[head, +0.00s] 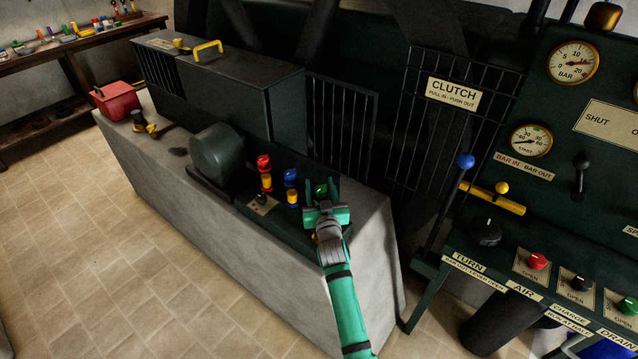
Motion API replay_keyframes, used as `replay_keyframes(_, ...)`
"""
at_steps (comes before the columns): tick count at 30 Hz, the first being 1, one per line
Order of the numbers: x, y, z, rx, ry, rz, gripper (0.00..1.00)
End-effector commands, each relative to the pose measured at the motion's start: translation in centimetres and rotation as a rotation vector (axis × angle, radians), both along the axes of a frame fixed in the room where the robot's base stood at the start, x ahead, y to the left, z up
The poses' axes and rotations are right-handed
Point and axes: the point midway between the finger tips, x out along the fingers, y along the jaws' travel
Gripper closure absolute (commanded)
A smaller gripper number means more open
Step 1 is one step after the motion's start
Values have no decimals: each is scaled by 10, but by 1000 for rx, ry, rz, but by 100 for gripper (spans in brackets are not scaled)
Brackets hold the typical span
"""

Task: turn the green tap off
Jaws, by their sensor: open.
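A green-topped fitting (321,190) stands on the dark machine base on the concrete plinth, at the right end of a row. My gripper (322,197) is open at this fitting, with a finger on each side of its top as seen from here. I cannot tell whether the fingers touch it, and its lower part is hidden behind the gripper. Another green knob (628,305) sits on the control panel at the lower right, by the DRAIN label and a plate reading OPEN. My gripper is well to the left of that knob.
A red-topped fitting (264,163) and a blue-topped fitting (290,176) stand left of my gripper. A barred guard (341,125) rises behind. A blue-knobbed lever (465,160) stands to the right. A red box (117,101) sits on the plinth's far left end.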

Motion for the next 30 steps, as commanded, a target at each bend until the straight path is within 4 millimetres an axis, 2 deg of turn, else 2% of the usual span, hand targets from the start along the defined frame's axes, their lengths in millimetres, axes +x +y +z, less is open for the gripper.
replay_keyframes(6, 15, 3, 1, 0, -1, 1, 53)
replay_keyframes(17, 18, 3, 0, 0, -1, 0, 53)
replay_keyframes(22, 18, 3, 0, 1, -1, 0, 91)
replay_keyframes(30, 17, 4, 0, 1, -1, -4, 93)
